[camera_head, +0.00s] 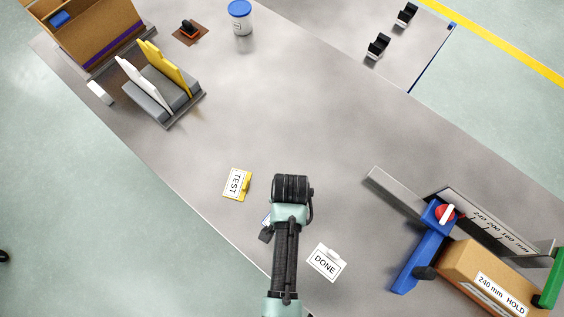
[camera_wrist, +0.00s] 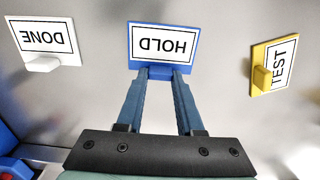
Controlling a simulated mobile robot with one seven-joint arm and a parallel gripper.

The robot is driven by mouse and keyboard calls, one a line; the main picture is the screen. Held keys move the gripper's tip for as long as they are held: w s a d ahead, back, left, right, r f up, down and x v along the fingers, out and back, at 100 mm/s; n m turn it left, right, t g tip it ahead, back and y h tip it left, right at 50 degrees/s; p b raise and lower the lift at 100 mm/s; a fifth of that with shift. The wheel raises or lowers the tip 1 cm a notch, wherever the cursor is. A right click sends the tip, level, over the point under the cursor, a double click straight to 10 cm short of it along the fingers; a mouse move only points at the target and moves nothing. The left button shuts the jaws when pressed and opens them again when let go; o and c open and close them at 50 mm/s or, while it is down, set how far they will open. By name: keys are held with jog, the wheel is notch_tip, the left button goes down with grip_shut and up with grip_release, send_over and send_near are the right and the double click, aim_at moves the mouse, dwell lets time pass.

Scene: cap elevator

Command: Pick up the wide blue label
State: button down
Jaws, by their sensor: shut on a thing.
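The wide blue label (camera_wrist: 163,45) has a white face reading HOLD, upside down in the wrist view. My gripper (camera_wrist: 160,73) is shut on the blue tab at its near edge. I cannot tell whether the label touches the table or is slightly above it. In the head view my arm hides most of the label and my fingertips.
The yellow TEST label (camera_head: 236,184) lies left of my arm and the white DONE label (camera_head: 326,262) lies right. A blue clamp (camera_head: 412,258) and a cardboard box (camera_head: 480,275) stand at the right. A rack (camera_head: 165,108) and a tub (camera_head: 240,20) stand farther back. The middle of the table is clear.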

jog(key=shift+r, duration=0.15)
notch_tip(320, 180, up, 10)
jog(key=b, duration=0.1)
dwell(0.5)
